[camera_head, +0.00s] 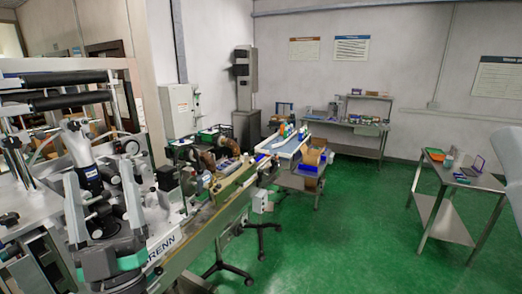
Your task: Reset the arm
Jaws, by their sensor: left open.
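My left gripper (101,180) is at the lower left, with its two pale fingers spread apart and pointing away from the camera. Nothing is clearly held between them. It is in front of the sleeve applicator machine (48,79), which has dark rollers and a pale metal frame. Whether the gripper touches the machine cannot be told. A smooth pale part at the right edge seems to belong to my right arm; its gripper is not in view.
A long conveyor bench (204,222) runs from the lower left toward the middle, with machinery on it. A steel table (452,178) with small items stands at the right. A back workbench (357,130) is by the wall. The green floor (345,235) between them is clear.

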